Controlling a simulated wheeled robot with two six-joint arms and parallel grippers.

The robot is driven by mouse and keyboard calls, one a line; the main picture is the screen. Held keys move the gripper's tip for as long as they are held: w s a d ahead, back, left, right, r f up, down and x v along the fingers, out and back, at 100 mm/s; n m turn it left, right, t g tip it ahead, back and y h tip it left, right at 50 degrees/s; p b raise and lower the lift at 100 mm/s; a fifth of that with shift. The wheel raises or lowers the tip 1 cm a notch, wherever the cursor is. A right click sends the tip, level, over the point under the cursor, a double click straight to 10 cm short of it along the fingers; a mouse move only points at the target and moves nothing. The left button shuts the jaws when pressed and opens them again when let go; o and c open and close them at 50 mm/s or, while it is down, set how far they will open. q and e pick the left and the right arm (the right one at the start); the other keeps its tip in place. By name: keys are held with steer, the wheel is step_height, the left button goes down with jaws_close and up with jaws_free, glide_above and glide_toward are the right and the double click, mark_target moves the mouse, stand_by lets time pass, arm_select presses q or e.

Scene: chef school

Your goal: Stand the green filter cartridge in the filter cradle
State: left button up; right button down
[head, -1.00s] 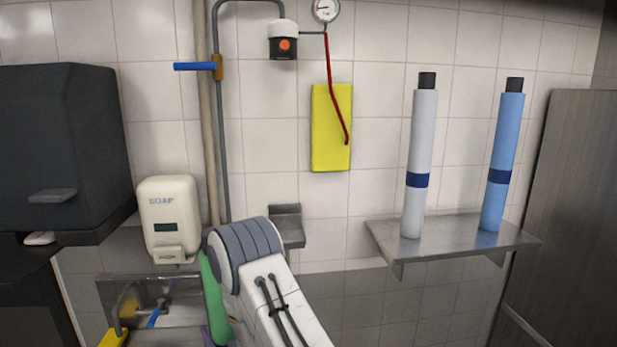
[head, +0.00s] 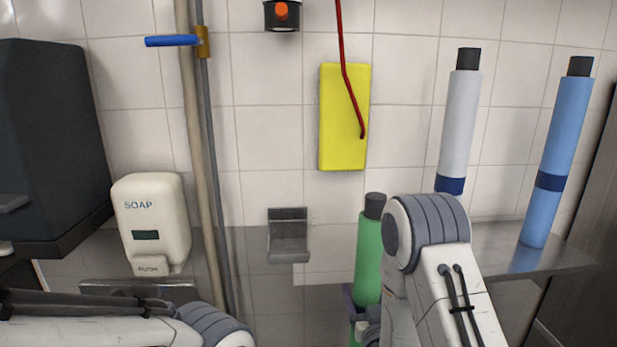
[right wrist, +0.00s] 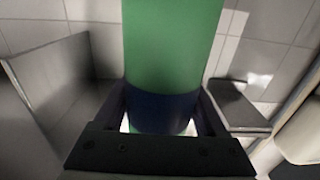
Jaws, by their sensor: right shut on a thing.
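The green filter cartridge (head: 367,255), with a dark cap on top, is held about upright in the head view. My right gripper (right wrist: 162,112) is shut on it around its dark blue band; the cartridge also fills the middle of the right wrist view (right wrist: 172,45). A small grey metal bracket (head: 288,238) on the wall, which looks like the filter cradle, is left of the cartridge and apart from it in the picture. The cartridge's lower end is hidden. My left arm crosses the lower left of the head view; its gripper is not in view.
A metal shelf (head: 505,248) at right holds a white cartridge (head: 460,120) and a blue cartridge (head: 556,150). A soap dispenser (head: 152,222) and vertical pipes (head: 205,130) are left of the bracket. A yellow panel (head: 342,120) hangs above.

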steer(key=w+a+r+p, duration=0.1)
steer(key=a+r, duration=0.4)
steer(key=r, duration=0.4)
steer(key=w+a+r+p, duration=0.1)
steer(key=a+r, duration=0.4)
steer(key=r, duration=0.4)
steer(key=s+a+r+n+y+p, duration=0.1)
steer(key=s+a+r+y, duration=0.1)
steer(key=s+a+r, duration=0.3)
steer(key=s+a+r+n+y+p, duration=0.1)
steer(key=s+a+r+n+y, duration=0.15)
steer(key=r, duration=0.45)
steer(key=shift+m+h, duration=0.45)
steer(key=shift+w+d+f+p+x, duration=0.1)
steer(key=shift+d+f+p+x, duration=0.3)
steer(key=shift+x, duration=2)
steer(key=shift+w+d+p+x, duration=0.15)
steer(key=shift+d+x, duration=0.5)
steer(key=shift+x, duration=1.8)
steer(key=shift+w+d+f+p+x, duration=0.1)
steer(key=shift+d+f+p+x, duration=0.3)
steer(key=shift+x, duration=2)
steer(key=shift+f+b, duration=0.6)
steer(key=shift+b, duration=0.55)
